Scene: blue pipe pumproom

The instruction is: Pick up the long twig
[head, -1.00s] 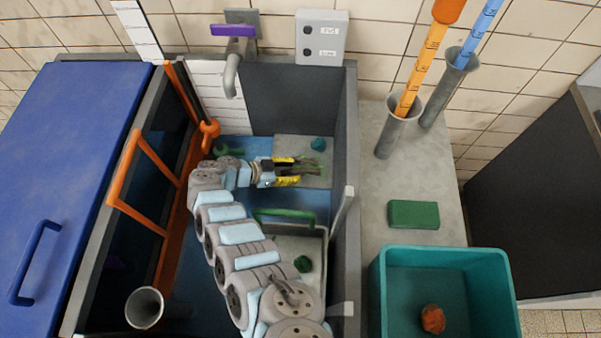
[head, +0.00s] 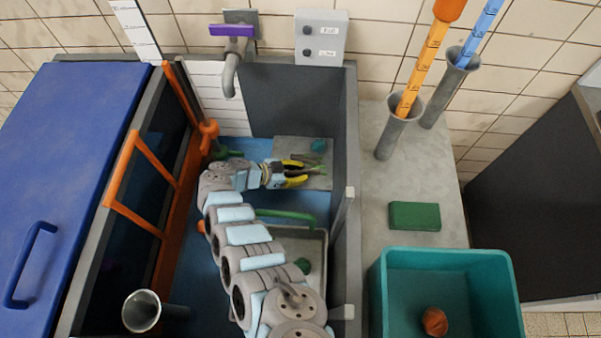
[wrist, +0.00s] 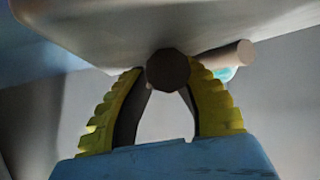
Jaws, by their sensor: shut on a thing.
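My gripper (head: 299,172) is over the grey slab (head: 318,182) at the back right of the blue-floored basin. In the wrist view its yellow ribbed fingers (wrist: 166,85) close around a brown twig, whose dark, cut round end (wrist: 168,69) faces the camera. A paler brown branch (wrist: 228,56) sticks out to the right behind that end. In the head view the twig is small and mostly hidden by the fingers, so its full length cannot be told. A teal lump (head: 318,145) lies on the slab just beyond the gripper.
The basin's grey right wall (head: 350,215) stands close by. A grey tray (head: 322,250) with a green handle (head: 287,215) and a green lump (head: 303,265) is nearer. A tap (head: 232,70) hangs behind. Outside right are a green block (head: 414,216) and teal bin (head: 385,290).

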